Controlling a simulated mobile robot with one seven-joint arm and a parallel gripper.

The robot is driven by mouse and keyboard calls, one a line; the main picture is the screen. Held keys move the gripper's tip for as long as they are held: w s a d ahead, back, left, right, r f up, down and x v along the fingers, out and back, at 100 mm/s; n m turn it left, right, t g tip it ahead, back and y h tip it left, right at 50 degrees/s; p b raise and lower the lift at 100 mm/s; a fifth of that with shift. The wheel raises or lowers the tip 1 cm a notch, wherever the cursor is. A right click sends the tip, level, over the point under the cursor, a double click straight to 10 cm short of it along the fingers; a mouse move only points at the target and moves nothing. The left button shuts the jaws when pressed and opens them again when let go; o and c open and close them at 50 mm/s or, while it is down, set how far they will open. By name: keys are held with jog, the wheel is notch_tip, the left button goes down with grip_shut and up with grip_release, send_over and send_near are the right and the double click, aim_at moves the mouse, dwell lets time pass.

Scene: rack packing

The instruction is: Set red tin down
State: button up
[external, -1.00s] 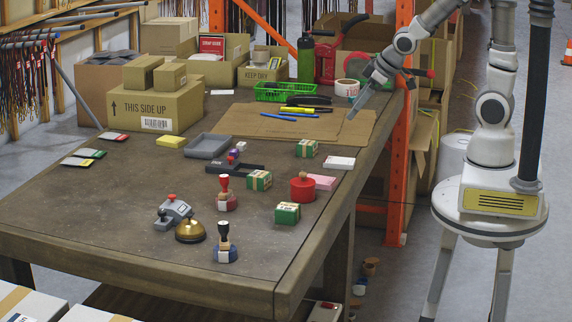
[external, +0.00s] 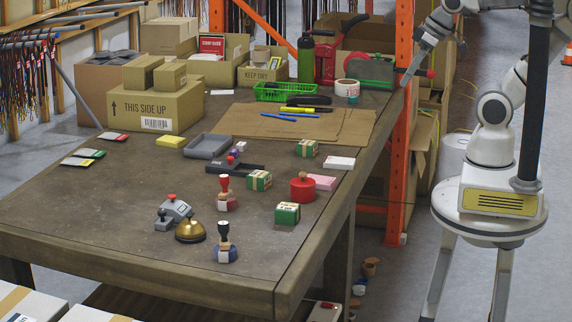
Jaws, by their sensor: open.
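The red tin (external: 302,190), round with a small knob on its lid, stands upright on the brown table (external: 120,205), right of the middle. It sits beside a pink block of notes and between small green-and-white boxes. My gripper (external: 407,80) is open and empty, off the table's back right corner near the orange upright. It is well apart from the red tin. The fingers are small and thin in this view.
Small green boxes (external: 259,180), a pink block (external: 321,182) and a white card (external: 339,163) surround the tin. Stamps (external: 224,250) and a brass bell (external: 190,231) stand nearer the front. An orange rack post (external: 399,150) rises at the right. The table's left front is clear.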

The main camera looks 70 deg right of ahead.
jog(key=w+d+f+n+t+b, duration=0.1)
jog(key=w+d+f, duration=0.1)
jog(key=w+f, duration=0.65)
jog(key=w+d+f+n+t+b, duration=0.1)
jog(key=w+d+f+t, duration=0.15)
jog(key=w+f, duration=0.6)
jog(key=t+y+b, duration=0.2)
jog(key=t+b, duration=0.1)
jog(key=t, duration=0.1)
send_near(303, 191)
jog(key=w+d+f, duration=0.1)
jog(key=w+d, duration=0.1)
jog(key=w, duration=0.1)
jog(key=shift+w+d+f, duration=0.1)
jog(key=shift+d+f, duration=0.25)
jog(key=shift+f, duration=0.05)
jog(key=shift+f+m, duration=0.3)
jog(key=b, duration=0.3)
jog(key=shift+w+f, duration=0.3)
jog(key=shift+f, duration=0.05)
jog(key=w+b, duration=0.1)
jog(key=b, duration=0.3)
jog(key=shift+a+f+b, duration=0.1)
jog(key=shift+f+b, duration=0.1)
jog(key=shift+b, duration=0.15)
jog(key=shift+w+r+t+h+b, duration=0.15)
jog(key=shift+t+h+b, duration=0.15)
jog(key=shift+b, duration=0.15)
jog(key=shift+f+b, duration=0.2)
jog(key=shift+b, duration=0.35)
